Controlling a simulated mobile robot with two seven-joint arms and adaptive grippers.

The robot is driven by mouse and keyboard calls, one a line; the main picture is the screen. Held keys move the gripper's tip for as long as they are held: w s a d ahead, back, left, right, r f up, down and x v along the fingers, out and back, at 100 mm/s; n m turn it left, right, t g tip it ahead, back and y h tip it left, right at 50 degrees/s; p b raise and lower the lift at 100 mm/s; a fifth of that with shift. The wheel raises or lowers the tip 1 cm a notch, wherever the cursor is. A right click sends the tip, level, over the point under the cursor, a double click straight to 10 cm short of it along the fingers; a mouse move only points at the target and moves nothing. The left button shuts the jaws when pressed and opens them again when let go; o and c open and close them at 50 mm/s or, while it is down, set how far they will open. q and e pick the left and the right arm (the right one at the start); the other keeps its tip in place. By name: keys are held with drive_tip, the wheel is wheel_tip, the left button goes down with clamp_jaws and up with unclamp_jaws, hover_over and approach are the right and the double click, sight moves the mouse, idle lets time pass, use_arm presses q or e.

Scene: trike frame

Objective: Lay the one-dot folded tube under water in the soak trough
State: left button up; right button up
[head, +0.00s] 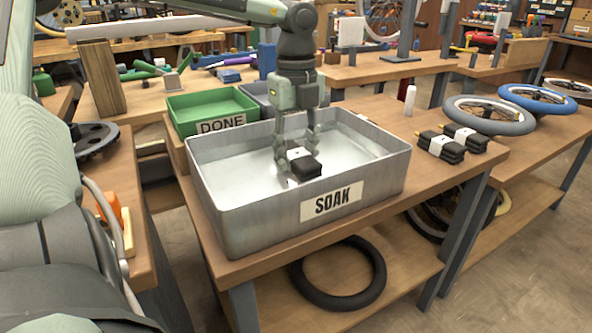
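A folded black tube with a white paper band (306,168) is between the fingers of my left gripper (297,160), inside the outline of the grey metal soak trough (253,223). The fingers close on its two sides. A small dark mark shows on the band, but the dots are too small to count. The tube appears low, near the trough's front wall; I cannot tell whether it touches the water. The trough's inside is pale and shiny, and the water level is hard to make out. My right gripper is not in view.
More folded black tubes with white bands (441,147) lie on the bench (400,203), right of the trough. A white bottle (410,100) stands behind them. A green DONE tray (186,108) sits behind the trough. Wheels (488,115) lie on the right bench.

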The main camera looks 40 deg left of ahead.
use_arm(q)
wheel_tip(320, 180, down, 3)
drive_tip(key=shift+f, duration=0.15)
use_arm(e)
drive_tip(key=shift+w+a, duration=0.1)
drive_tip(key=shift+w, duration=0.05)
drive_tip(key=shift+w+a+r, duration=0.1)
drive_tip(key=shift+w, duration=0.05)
use_arm(q)
drive_tip(key=shift+f, duration=0.1)
drive_tip(key=o, duration=1.2)
drive_tip(key=shift+o, duration=0.2)
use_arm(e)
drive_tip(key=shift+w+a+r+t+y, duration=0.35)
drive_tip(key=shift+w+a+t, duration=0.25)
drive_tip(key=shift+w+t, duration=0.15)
